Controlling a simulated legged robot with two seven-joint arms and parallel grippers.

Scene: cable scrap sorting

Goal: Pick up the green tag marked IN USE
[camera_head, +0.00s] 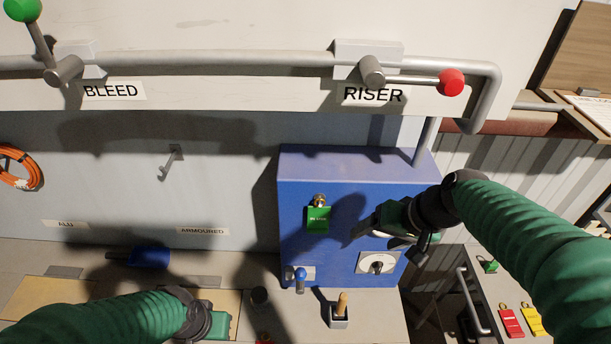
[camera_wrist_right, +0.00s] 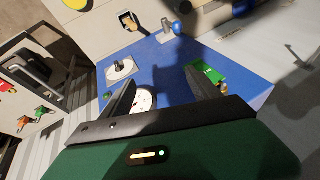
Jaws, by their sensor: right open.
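A green tag (camera_head: 318,219) with small white lettering, too small to read surely, hangs from a brass fitting on the front of the blue box (camera_head: 310,170). It also shows in the right wrist view (camera_wrist_right: 208,72), close by the right-hand finger. My right gripper (camera_head: 368,228) is open and empty in front of the blue box, to the right of the tag and apart from it in the head view. Its two fingers show in the right wrist view (camera_wrist_right: 160,78). My left gripper (camera_head: 218,326) is low over the bench; its fingers are not clear.
A dial (camera_head: 377,263) and a blue-handled valve (camera_head: 300,278) sit low on the box. A red tag (camera_head: 511,322), a yellow tag (camera_head: 532,319) and another green tag (camera_head: 488,266) are at the right. The red-knobbed RISER lever (camera_head: 450,82) projects above.

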